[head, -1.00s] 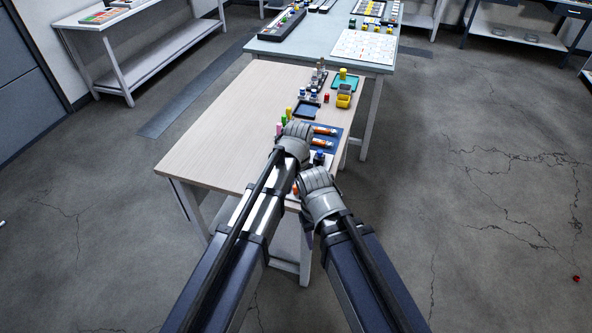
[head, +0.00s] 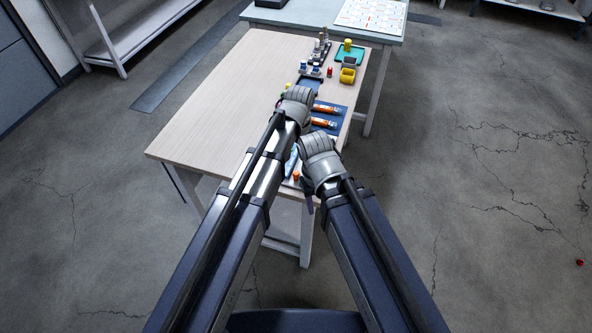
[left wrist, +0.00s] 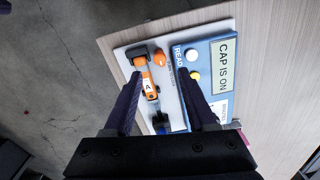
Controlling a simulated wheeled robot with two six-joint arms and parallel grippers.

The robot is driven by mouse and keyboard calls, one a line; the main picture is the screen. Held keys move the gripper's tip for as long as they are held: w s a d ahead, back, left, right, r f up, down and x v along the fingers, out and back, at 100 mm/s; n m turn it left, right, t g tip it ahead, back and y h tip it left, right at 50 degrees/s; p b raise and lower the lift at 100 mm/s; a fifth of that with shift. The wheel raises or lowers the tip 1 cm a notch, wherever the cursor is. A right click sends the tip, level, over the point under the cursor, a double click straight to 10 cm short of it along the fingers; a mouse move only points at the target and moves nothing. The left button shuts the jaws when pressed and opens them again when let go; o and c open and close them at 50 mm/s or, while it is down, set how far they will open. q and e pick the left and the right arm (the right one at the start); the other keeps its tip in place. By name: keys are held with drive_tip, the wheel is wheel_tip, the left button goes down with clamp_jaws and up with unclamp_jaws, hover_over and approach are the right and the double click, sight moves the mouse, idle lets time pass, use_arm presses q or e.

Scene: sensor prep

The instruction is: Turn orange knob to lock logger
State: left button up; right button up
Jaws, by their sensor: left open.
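The orange knob (left wrist: 159,57) is a small round knob on a pale plate (left wrist: 125,50) in the left wrist view. An orange-and-white logger (left wrist: 147,83) marked 4 lies beside it on the plate. A blue panel (left wrist: 188,55) with READ and CAP IS ON lies to their right. My left gripper (left wrist: 160,78) is open above them, its dark fingers apart with nothing clearly held. In the head view, an orange part (head: 296,175) shows near the table's front edge; my left arm hides much around it. My right gripper (head: 310,185) is beside it, its fingers mostly hidden.
On the wooden table (head: 215,115), a blue mat (head: 338,122) holds other orange-and-white devices. The table's left part is bare. A second table adjoins behind.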

sight(296, 173)
use_arm(q)
wheel_tip(296, 173, down, 6)
drive_tip(key=b, duration=0.5)
drive_tip(key=shift+a+f+b, duration=0.1)
drive_tip(key=shift+f+b, duration=0.15)
drive_tip(key=shift+b, duration=0.1)
clamp_jaws()
